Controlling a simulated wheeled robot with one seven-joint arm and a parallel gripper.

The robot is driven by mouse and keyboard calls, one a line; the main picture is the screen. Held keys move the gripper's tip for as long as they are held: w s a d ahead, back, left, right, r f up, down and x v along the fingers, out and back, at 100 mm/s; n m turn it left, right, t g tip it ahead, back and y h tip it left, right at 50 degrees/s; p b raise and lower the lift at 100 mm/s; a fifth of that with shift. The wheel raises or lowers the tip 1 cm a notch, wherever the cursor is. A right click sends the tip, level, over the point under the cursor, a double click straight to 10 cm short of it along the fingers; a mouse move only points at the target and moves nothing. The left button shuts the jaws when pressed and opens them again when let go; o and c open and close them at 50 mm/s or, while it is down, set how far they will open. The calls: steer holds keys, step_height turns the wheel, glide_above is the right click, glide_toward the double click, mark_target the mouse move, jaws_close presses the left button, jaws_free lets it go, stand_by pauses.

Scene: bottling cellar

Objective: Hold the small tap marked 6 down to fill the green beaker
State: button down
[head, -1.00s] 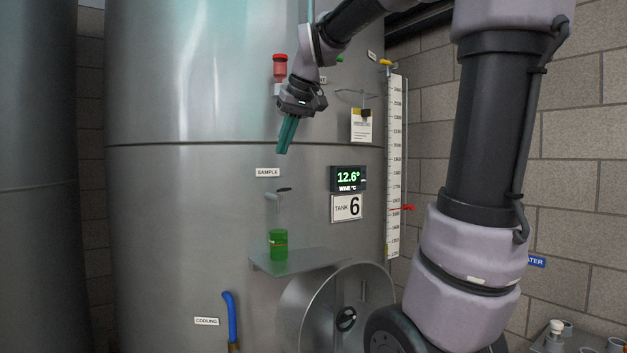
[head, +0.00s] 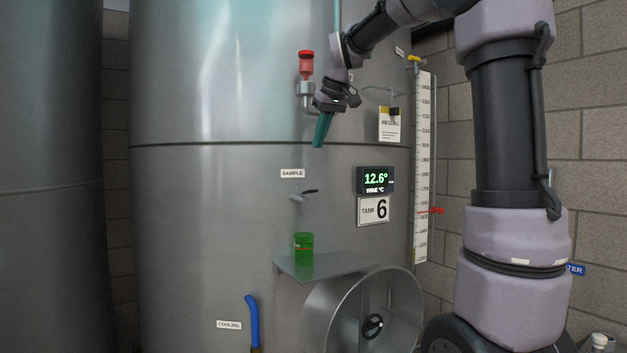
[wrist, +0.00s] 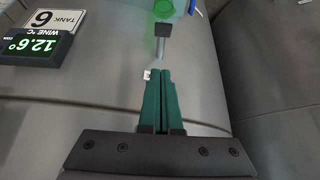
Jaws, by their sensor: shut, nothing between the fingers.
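The small sample tap (head: 304,195), with a dark lever, sticks out of the steel tank below the SAMPLE label (head: 292,173). The tap's lever (wrist: 163,32) also shows in the wrist view, ahead of the fingertips and apart from them. The green beaker (head: 304,248) stands upright on a small shelf (head: 325,266) under the tap; its fill cannot be told. It is partly seen at the top of the wrist view (wrist: 164,9). My gripper (head: 318,146) is shut and empty, its teal fingers pointing down, above and right of the tap. The fingers (wrist: 161,72) touch each other in the wrist view.
A tank 6 sign (head: 373,210) and temperature display (head: 376,180) sit right of the tap. A red-capped fitting (head: 306,65) is close left of my gripper. A round hatch (head: 362,312) juts out below the shelf. A blue hose (head: 252,320) hangs lower left.

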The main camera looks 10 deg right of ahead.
glide_above(314, 191)
steer(key=w, duration=0.2)
steer(key=f, duration=0.7)
steer(key=shift+s+a+f, duration=0.15)
steer(key=shift+a+f, duration=0.15)
steer(key=shift+f, duration=0.05)
steer(key=shift+s+d+f, duration=0.1)
steer(key=shift+s+f, duration=0.15)
steer(key=shift+f, duration=0.3)
steer(key=shift+s+d+f, duration=0.1)
steer(key=shift+s+f, duration=0.1)
steer(key=shift+f, duration=0.95)
steer(key=shift+s, duration=0.1)
steer(key=shift+s+d+f, duration=0.1)
steer(key=shift+s+f, duration=0.25)
steer(key=shift+f, duration=0.25)
steer(key=shift+s+d+f, duration=0.1)
steer(key=shift+s+f, duration=0.2)
steer(key=shift+f, duration=0.25)
stand_by(3.6)
